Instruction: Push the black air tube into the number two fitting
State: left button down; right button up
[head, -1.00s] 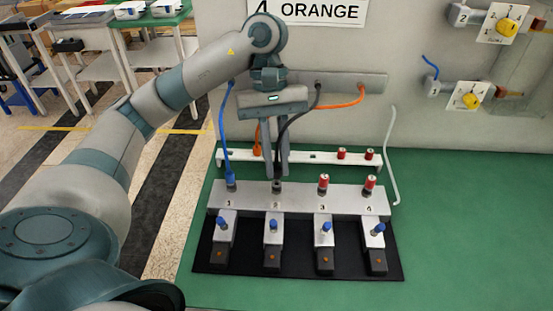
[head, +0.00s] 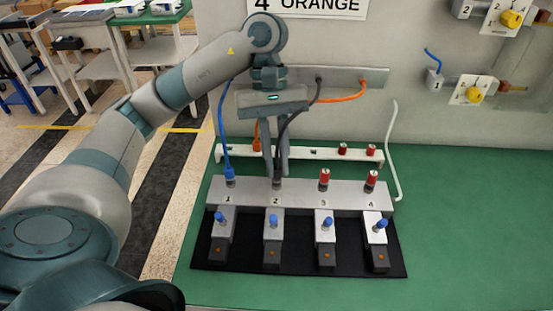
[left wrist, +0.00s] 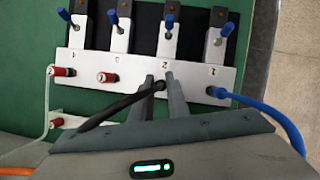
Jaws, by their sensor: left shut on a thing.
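The black air tube (head: 290,122) loops down from the wall rail to my left gripper (head: 278,176). The gripper is shut on the tube near its lower end, pointing down over the number two fitting (head: 277,185). In the left wrist view the tube (left wrist: 112,108) runs to between the fingertips (left wrist: 162,79), right at the number two fitting on the grey manifold (left wrist: 125,72). The tube's tip is hidden by the fingers, so I cannot tell how deep it sits. My right gripper is not in view.
A blue tube (head: 225,130) stands in fitting one. Red caps (head: 324,177) (head: 371,179) sit on fittings three and four. Blue-handled valves (head: 273,222) stand in front. An orange tube (head: 340,98) hangs to the white rack (head: 300,155). Green table is free at right.

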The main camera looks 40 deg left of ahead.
pick_arm(q)
jog(key=shift+f, duration=0.3)
jog(key=c, duration=1.6)
grip_release()
jog(key=shift+c, duration=0.2)
jog(key=shift+r, duration=0.2)
jog(key=shift+w+a+r, duration=0.2)
jog(key=shift+w+r, duration=0.05)
jog(key=shift+r, duration=0.3)
jog(key=p+v, duration=0.1)
jog(key=v, duration=1.4)
jog(key=shift+r, duration=0.4)
jog(key=shift+a, duration=0.1)
